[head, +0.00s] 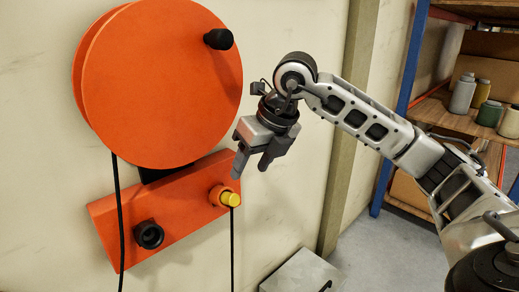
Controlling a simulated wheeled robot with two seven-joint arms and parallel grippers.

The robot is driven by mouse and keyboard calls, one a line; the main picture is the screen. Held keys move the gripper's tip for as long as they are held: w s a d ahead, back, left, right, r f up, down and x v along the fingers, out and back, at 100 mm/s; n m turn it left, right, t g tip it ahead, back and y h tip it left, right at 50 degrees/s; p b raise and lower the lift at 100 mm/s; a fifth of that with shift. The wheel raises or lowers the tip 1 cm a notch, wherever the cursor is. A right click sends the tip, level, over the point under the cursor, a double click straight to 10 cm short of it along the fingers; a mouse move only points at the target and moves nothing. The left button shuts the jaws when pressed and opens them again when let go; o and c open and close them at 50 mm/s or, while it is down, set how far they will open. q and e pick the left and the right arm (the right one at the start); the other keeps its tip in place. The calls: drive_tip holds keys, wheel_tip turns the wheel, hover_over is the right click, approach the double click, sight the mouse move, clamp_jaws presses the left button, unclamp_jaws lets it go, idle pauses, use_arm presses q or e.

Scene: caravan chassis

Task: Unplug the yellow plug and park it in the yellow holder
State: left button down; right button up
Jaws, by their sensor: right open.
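The yellow plug (231,199) sits in an orange round socket at the right end of a tilted orange panel (185,213) on the wall. A black cable hangs straight down from the plug. My right gripper (250,168) is open and empty, its fingers pointing down, just above and slightly right of the plug and apart from it. I see no yellow holder that I can make out. My left gripper is not in view.
A large orange reel (155,85) with a black knob (218,39) is above the panel. A black round fitting (148,235) is at the panel's lower left. A grey box (300,272) stands below. Shelves with several bottles (462,92) are at right.

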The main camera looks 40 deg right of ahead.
sight(235, 199)
drive_tip(key=x, duration=1)
drive_tip(key=shift+w+f+b, duration=0.1)
drive_tip(key=shift+w+b, duration=0.05)
drive_tip(key=shift+b, duration=0.15)
drive_tip(key=c, duration=1.1)
drive_tip(key=s+r+b, duration=0.1)
drive_tip(key=s+r, duration=0.1)
drive_tip(key=s, duration=0.3)
drive_tip(key=shift+s+d, duration=0.15)
drive_tip(key=shift+s, duration=0.2)
